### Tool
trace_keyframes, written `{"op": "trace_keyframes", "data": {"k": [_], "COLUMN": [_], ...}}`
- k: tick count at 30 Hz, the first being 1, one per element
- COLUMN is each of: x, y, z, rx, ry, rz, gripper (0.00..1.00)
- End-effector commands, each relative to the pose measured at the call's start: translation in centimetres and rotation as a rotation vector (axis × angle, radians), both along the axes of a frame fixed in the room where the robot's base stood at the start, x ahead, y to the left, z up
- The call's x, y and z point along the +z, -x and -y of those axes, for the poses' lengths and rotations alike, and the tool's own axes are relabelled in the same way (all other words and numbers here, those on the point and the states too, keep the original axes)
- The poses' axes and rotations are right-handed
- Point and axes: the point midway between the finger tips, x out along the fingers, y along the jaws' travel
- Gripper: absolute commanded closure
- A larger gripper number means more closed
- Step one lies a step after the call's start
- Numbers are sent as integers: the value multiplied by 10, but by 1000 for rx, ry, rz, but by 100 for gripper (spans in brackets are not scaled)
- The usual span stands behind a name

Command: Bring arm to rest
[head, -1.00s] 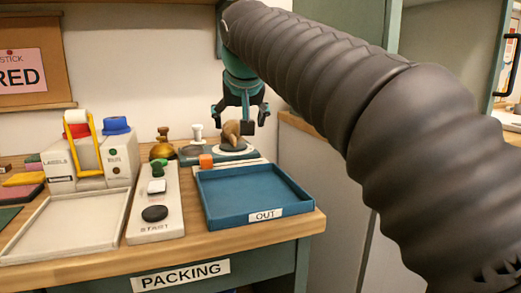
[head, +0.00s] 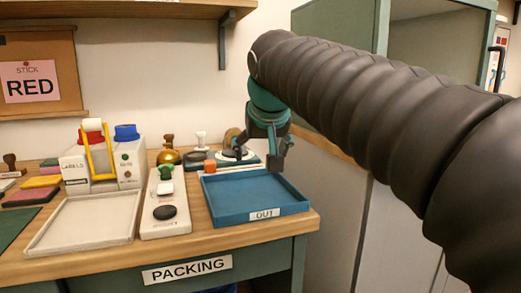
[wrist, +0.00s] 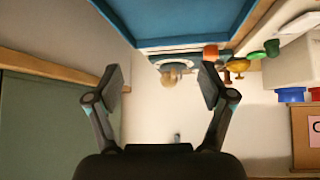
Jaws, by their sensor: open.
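My gripper (head: 262,162) hangs above the back right part of the blue OUT tray (head: 252,217) in the head view. Its fingers are apart with nothing between them. In the wrist view my gripper (wrist: 160,80) also shows open and empty, with wall and a brown-topped round object (wrist: 170,75) beyond it. My arm, in a dark ribbed sleeve, crosses the right side of the head view. The inside of the blue tray looks empty.
A pale tray (head: 82,222), a label machine (head: 100,165) and a button panel (head: 165,210) stand left on the table. Stamps (head: 201,140) stand behind the blue tray. A shelf (head: 130,10) hangs above. A green cabinet (head: 340,60) stands right, behind my arm.

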Motion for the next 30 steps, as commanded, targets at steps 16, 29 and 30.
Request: {"op": "trace_keyframes", "data": {"k": [16,29,30], "x": [-68,-201,-211], "y": [77,203,211], "z": [65,119,121], "rx": [-41,-105,-108], "ry": [15,4,2], "rz": [-84,-198,-205], "gripper": [19,19,19]}}
